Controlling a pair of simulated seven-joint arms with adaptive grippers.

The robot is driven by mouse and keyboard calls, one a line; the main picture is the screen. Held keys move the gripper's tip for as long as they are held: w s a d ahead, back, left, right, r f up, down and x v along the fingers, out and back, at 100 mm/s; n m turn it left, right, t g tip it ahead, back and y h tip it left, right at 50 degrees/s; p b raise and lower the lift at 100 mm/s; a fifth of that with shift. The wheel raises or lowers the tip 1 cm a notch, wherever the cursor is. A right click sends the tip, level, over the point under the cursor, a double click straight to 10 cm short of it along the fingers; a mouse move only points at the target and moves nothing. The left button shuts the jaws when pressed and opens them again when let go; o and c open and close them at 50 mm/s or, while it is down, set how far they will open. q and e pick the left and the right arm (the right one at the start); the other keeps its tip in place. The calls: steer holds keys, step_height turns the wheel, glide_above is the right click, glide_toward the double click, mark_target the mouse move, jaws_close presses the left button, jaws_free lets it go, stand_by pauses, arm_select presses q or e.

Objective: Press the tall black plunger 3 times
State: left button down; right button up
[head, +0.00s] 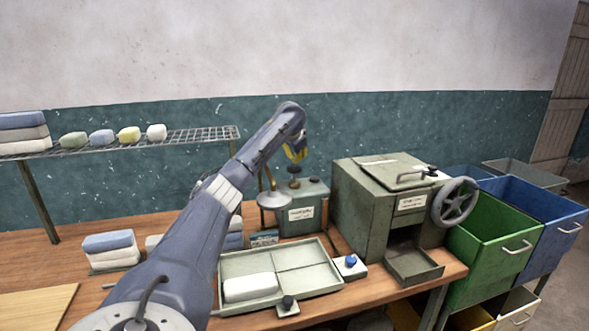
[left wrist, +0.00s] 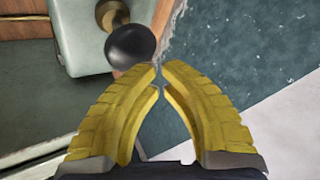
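The tall black plunger (head: 294,170) stands on top of a small green box (head: 302,212) with a white label, at the back of the bench. In the left wrist view its round black knob (left wrist: 130,47) shows just past the fingertips, slightly left. My left gripper (head: 296,154) has yellow fingers pointing down, just above the knob. In the left wrist view the fingertips (left wrist: 160,73) are almost together, with a thin gap and nothing between them. I cannot tell whether they touch the knob. My right gripper is in neither view.
A shallow green tray (head: 318,284) holding a white block (head: 250,287) lies in front. A short black knob (head: 287,303) and a blue knob (head: 351,261) stand near it. A large green machine with a handwheel (head: 456,203) stands to the right. A wire shelf (head: 185,137) is at left.

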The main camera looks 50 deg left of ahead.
mark_target(295, 166)
arm_select(q)
steer(key=shift+f, duration=0.2)
steer(key=shift+f, duration=0.25)
steer(key=shift+f, duration=1.8)
stand_by(2.3)
steer(key=shift+r, duration=2.25)
steer(key=shift+r, duration=2.5)
